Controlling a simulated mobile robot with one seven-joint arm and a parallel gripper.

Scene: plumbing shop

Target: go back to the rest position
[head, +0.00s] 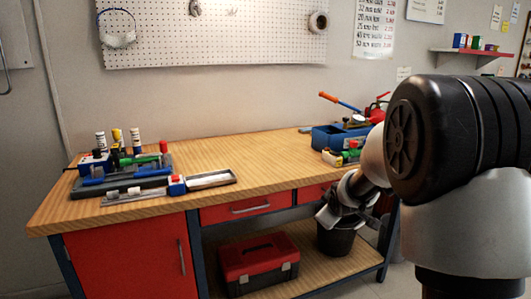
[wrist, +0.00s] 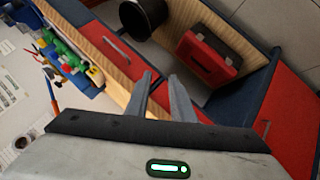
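My gripper (wrist: 160,98) shows in the wrist view with its two grey fingers apart and nothing between them. In the head view, my gripper (head: 338,217) is in front of the right part of the workbench, below the level of its top, near the black bucket. It is too small and overlapped there to make out the fingers well. My arm fills the right side of the head view and hides part of the bench's right end.
The wooden workbench (head: 240,165) carries tools and a tray (head: 125,192) at left and a blue box (head: 335,138) at right. A red toolbox (head: 258,265) and black bucket (head: 338,238) stand on the lower shelf. The bench top's middle is clear.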

